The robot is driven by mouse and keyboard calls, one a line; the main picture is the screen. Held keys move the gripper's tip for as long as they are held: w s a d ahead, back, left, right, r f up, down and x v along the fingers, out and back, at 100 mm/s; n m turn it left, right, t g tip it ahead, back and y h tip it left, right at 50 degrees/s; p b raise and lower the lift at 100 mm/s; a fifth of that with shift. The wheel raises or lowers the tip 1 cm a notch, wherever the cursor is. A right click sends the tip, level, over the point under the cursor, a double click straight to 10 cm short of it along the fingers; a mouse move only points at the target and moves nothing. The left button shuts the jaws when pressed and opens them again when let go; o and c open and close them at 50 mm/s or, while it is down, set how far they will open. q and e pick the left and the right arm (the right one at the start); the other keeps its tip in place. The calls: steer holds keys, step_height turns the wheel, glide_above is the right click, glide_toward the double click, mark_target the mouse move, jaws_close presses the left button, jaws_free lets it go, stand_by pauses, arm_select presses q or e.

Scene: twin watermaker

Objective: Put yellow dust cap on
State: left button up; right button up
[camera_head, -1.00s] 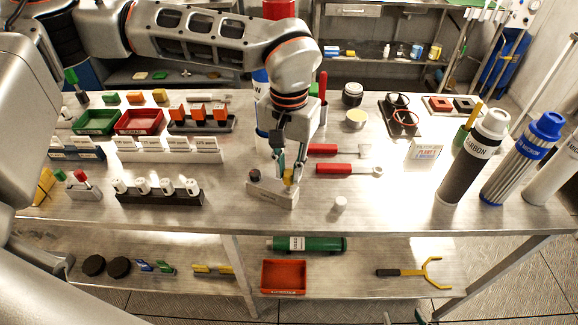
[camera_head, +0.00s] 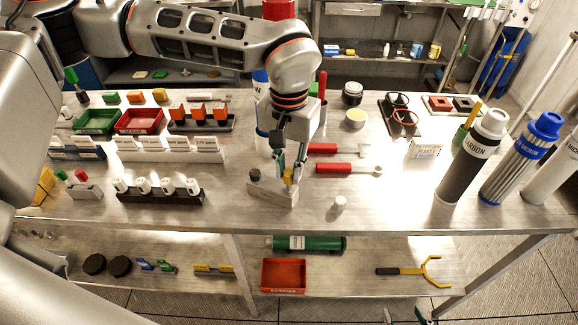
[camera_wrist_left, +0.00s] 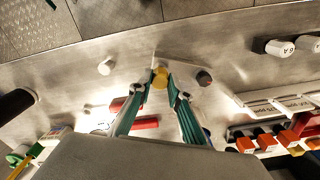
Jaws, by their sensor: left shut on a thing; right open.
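The yellow dust cap (camera_head: 288,175) is between the fingertips of my left gripper (camera_head: 289,174), which is shut on it. It also shows in the left wrist view (camera_wrist_left: 160,77) between the two green fingers. The cap is at the right end of a small pale block (camera_head: 272,192) near the table's front edge; I cannot tell whether it sits on the block or just above it. A dark cap (camera_head: 255,175) stands at the block's left end. My right gripper (camera_head: 405,316) shows only its fingertips at the bottom edge, apart and empty, below the table.
A small white cylinder (camera_head: 340,203) stands right of the block. Red-handled tools (camera_head: 335,169) lie behind it. A dark rack with white cartridges (camera_head: 160,193) is to the left. Tall filters (camera_head: 472,155) stand at the right. The front table middle-right is clear.

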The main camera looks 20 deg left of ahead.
mark_target(289, 172)
stand_by(0.3)
arm_select(q)
steer(key=shift+f+b, duration=0.55)
steer(key=shift+f, duration=0.8)
steer(key=o, duration=0.8)
steer(key=shift+r, duration=0.1)
step_height(289, 172, up, 12)
steer(key=shift+f, duration=0.1)
steer(key=shift+s, duration=0.1)
stand_by(0.5)
